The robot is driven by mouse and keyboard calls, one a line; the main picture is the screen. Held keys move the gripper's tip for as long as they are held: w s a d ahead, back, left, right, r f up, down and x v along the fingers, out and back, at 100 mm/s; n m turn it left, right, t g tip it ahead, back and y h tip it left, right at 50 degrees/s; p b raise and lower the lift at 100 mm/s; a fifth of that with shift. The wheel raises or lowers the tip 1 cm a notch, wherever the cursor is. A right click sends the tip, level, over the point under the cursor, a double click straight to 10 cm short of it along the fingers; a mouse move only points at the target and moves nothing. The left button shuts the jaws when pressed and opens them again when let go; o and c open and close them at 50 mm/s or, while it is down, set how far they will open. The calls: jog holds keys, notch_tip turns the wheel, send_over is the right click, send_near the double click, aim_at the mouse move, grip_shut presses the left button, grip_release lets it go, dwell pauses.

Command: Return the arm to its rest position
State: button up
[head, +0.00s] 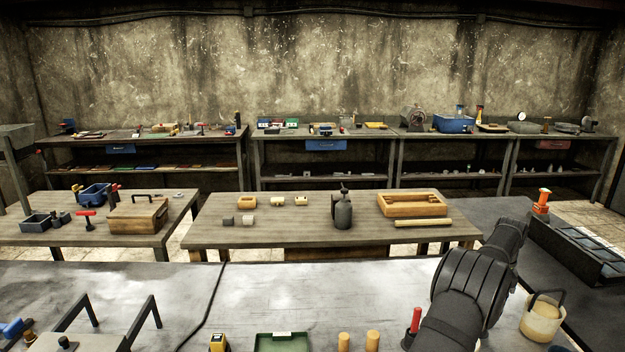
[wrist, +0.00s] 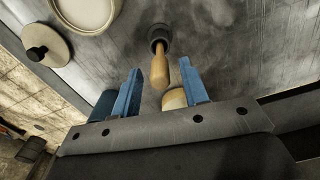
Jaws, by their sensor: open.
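My gripper (wrist: 159,66) shows in the wrist view with its two blue fingers spread apart and nothing held between them. A wooden-handled tool with a dark round end (wrist: 159,66) appears in the gap between the fingertips. I cannot tell how far below the fingers it lies. A second light wooden piece (wrist: 174,99) is partly hidden behind the right finger. In the head view my arm (head: 470,285) reaches up from the lower right over the near bench; the gripper itself is not visible there.
The near metal bench (head: 330,285) is largely clear in its middle. A green tray (head: 281,343), wooden pegs (head: 372,340), a red-handled tool (head: 414,322) and a cream bucket (head: 543,320) line its front. A black case (head: 580,250) stands right of my arm.

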notch_tip(320, 180, down, 4)
jog(key=shift+r, duration=0.15)
notch_tip(320, 180, up, 2)
jog(key=shift+r, duration=0.9)
